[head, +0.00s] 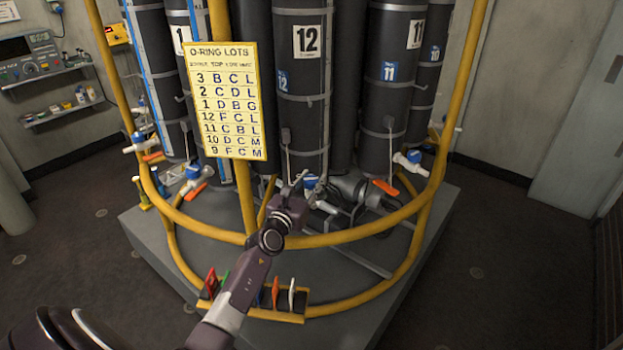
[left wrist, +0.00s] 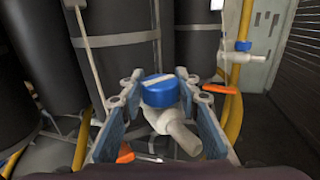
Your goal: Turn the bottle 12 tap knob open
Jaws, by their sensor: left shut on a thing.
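Bottle 12 (head: 300,85) is a tall dark cylinder in the middle of the rack, with a white 12 label. Its tap knob (head: 311,182) is a small blue cap low in front of the bottle, partly hidden by my left gripper (head: 298,184). In the left wrist view the blue knob (left wrist: 158,92), with a pale bar across its top, sits between the two fingers of my left gripper (left wrist: 160,82), which is shut on it. The white tap body and spout (left wrist: 182,138) show below the knob. My right gripper is not in view.
A yellow ring rail (head: 345,237) and upright posts surround the bottles. A yellow O-ring lots sign (head: 228,100) hangs left of bottle 12. Neighbouring taps with blue knobs stand at the right (head: 413,157) and left (head: 193,172). A holder with coloured tags (head: 262,314) sits low in front.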

